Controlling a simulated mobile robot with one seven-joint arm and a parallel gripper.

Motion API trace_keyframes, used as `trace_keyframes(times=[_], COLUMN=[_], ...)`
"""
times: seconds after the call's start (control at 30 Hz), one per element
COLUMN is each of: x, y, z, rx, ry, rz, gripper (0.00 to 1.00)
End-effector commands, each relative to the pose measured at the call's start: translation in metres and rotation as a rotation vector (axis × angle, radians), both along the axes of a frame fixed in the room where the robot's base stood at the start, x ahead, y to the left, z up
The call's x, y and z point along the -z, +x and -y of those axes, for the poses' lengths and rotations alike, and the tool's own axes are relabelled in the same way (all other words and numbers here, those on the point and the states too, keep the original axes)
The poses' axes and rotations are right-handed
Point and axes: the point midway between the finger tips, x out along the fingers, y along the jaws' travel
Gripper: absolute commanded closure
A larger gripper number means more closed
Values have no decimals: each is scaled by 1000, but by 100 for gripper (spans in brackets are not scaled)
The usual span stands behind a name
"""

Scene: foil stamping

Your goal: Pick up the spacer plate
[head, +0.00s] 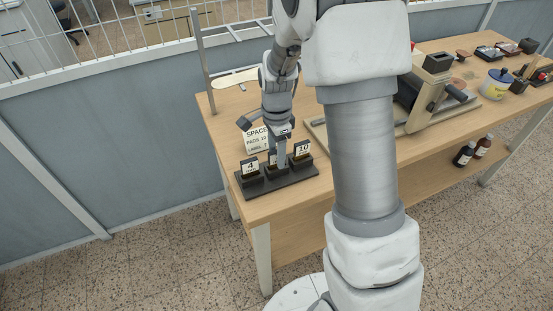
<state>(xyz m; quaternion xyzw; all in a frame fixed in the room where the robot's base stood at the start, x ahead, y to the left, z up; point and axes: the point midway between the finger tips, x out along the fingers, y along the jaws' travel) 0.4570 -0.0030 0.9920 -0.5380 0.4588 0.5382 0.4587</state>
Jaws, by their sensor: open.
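A dark rack (291,179) sits at the near left corner of the wooden table and holds several dark blocks with white number cards. The left card reads 4 (250,167) and the right card reads 10 (302,149). The middle spacer plate (272,168) is mostly hidden behind my gripper, and its number is not readable. My gripper (279,160) points down over the middle slot, between the two outer blocks. It is open; whether its fingers straddle or touch the middle piece cannot be told.
A white sign (255,139) starting "SPACE" stands behind the rack. A stamping press (425,95) stands farther right, with a yellow and white tub (496,84) and small items beyond. A grey upright post (202,62) stands at the table's back left.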

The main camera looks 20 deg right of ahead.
Motion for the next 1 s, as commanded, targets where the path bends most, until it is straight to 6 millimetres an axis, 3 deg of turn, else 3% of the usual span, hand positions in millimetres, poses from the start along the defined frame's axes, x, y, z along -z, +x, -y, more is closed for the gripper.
trace_keyframes(times=[0.17,0.47,1.0], x=[0,0,-3], y=[0,0,0], z=[0,0,0], rx=[0,0,0], ry=[0,0,0], rz=[1,0,1], gripper=[45,99,100])
